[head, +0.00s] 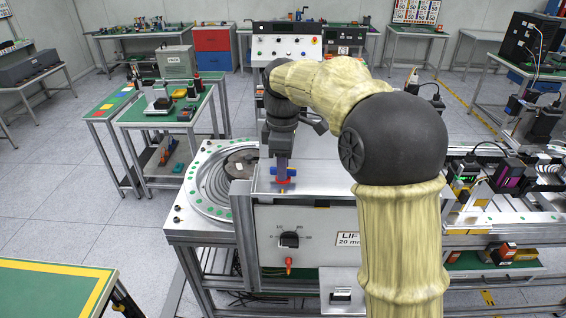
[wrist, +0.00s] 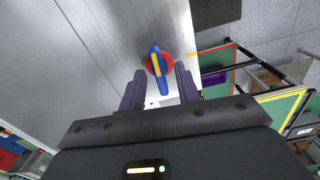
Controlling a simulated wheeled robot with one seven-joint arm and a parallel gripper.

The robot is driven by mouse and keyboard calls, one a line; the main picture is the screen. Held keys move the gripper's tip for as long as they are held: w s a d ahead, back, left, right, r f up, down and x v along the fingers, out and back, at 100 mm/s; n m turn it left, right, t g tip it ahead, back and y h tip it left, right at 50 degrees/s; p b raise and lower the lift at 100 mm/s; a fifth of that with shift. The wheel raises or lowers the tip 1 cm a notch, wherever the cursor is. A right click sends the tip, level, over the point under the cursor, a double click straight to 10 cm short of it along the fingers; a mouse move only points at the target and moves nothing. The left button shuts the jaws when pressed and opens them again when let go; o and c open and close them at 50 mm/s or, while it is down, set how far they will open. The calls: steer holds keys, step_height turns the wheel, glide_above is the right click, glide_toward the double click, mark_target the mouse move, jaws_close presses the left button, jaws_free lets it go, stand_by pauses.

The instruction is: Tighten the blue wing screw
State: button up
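The blue wing screw (wrist: 163,84) stands out from a red round collar (wrist: 168,66) on a grey metal plate in the wrist view. A yellow stripe marks its wing. In the head view the blue wing screw (head: 290,172) shows just under my gripper (head: 282,162). In the wrist view my gripper (wrist: 160,86) is open, its two dark fingers on either side of the wing. Gaps show between the fingers and the wing, so it is not gripped. Whether the fingertips reach down to the wing's depth is hard to tell.
A round ring fixture (head: 207,190) lies to the left. A conveyor with devices (head: 510,190) runs on the right. The plate around the screw is mostly clear.

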steer(key=shift+c, duration=0.2)
jaws_close()
steer(key=shift+m, duration=0.3)
steer(key=m+p, duration=0.2)
steer(key=m, duration=0.3)
steer(key=shift+r, duration=0.15)
steer(key=m+p, duration=0.1)
steer(key=m, duration=0.5)
steer(key=shift+p, duration=0.35)
steer(key=shift+m, duration=0.3)
steer(key=shift+o, duration=0.2)
jaws_free()
